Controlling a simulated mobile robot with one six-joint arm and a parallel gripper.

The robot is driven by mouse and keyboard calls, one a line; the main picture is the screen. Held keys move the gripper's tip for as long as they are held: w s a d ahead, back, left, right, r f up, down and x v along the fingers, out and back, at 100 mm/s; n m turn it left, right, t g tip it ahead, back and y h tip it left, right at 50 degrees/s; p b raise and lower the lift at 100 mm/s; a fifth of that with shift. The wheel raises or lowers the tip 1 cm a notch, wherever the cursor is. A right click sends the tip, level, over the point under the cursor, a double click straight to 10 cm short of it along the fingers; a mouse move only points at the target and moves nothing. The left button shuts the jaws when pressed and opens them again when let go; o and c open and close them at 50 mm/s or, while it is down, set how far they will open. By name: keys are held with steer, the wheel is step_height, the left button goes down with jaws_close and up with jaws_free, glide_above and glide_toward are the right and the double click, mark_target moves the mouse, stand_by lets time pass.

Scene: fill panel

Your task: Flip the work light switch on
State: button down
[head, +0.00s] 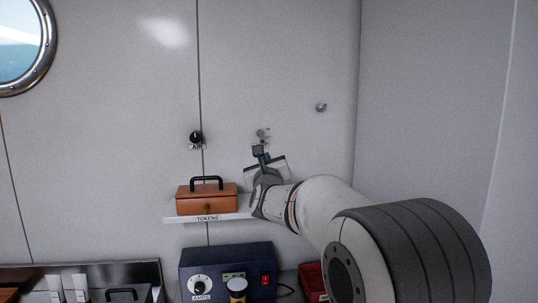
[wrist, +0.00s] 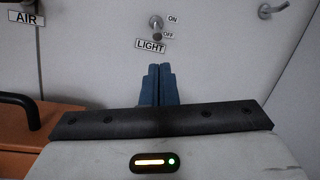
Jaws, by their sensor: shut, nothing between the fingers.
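The work light switch (wrist: 156,24) is a small metal toggle on the white wall, with a LIGHT label (wrist: 150,46) below it and ON and OFF labels to its right. In the head view the switch (head: 263,132) shows small, just above my gripper (head: 258,150). In the wrist view my gripper (wrist: 159,68) has its two blue fingers together, with nothing between them. The fingertips appear just below the LIGHT label; I cannot tell how far they are from the wall.
A black AIR knob (head: 195,137) is to the left and a metal hook (head: 321,107) to the right. An orange box (head: 206,202) with a black handle stands on the TOKENS shelf (head: 240,215). A blue AMPS unit (head: 215,262) and red bin (head: 311,278) are below.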

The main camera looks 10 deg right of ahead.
mark_target(261, 138)
steer(key=p+x, duration=0.3)
steer(key=x, duration=0.5)
steer(key=shift+w+p, duration=0.35)
steer(key=shift+w, duration=0.05)
steer(key=shift+d, duration=0.4)
steer(key=shift+s+a+r+g+p, duration=0.15)
steer(key=shift+a+r+g+p, duration=0.05)
steer(key=shift+a+g+p, duration=0.25)
steer(key=shift+r+p, duration=0.1)
steer(key=shift+p, duration=0.2)
